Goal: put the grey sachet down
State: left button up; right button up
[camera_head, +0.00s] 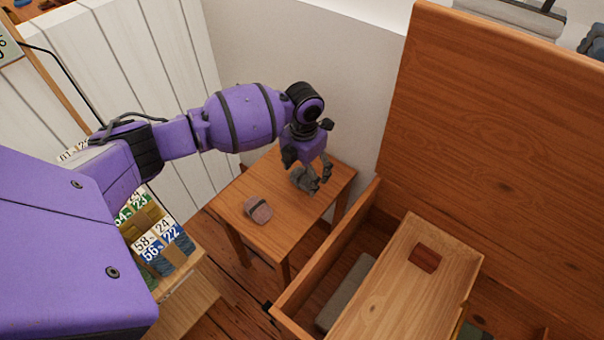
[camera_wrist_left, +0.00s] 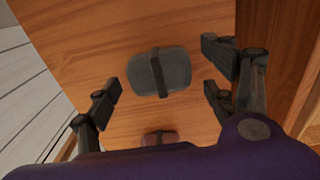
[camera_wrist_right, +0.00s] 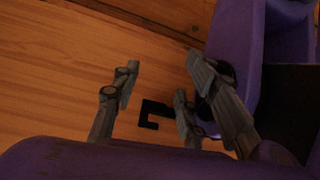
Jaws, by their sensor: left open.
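The grey sachet (camera_head: 301,181) lies on the small wooden table (camera_head: 228,191), toward its back right side. In the left wrist view the sachet (camera_wrist_left: 178,70) is a rounded grey pad with a dark band across its middle. My left gripper (camera_head: 312,170) is over it with its fingers spread apart, on either side of the sachet in the left wrist view (camera_wrist_left: 163,78). I see no finger closed on it; the exact height above the table is hard to tell. My right gripper (camera_wrist_right: 158,85) shows only in its own wrist view, open and empty above wooden boards.
A pinkish sachet with a dark band (camera_head: 258,209) lies on the same table, near its front left. A wooden chest (camera_head: 321,250) with a raised lid (camera_head: 490,130) stands at the right; a red-brown block (camera_head: 425,257) sits on its tray. The wall closes off the back.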

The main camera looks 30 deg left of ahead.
aim_at(303, 174)
pick_arm(q)
notch_tip(303, 174, up, 11)
jog(key=p, duration=0.2)
jog(key=shift+r, duration=0.2)
pick_arm(e)
jog(key=v, duration=0.2)
jog(key=shift+s+r, duration=0.1)
jog(key=shift+r, duration=0.2)
pick_arm(q)
jog(key=shift+w, duration=0.1)
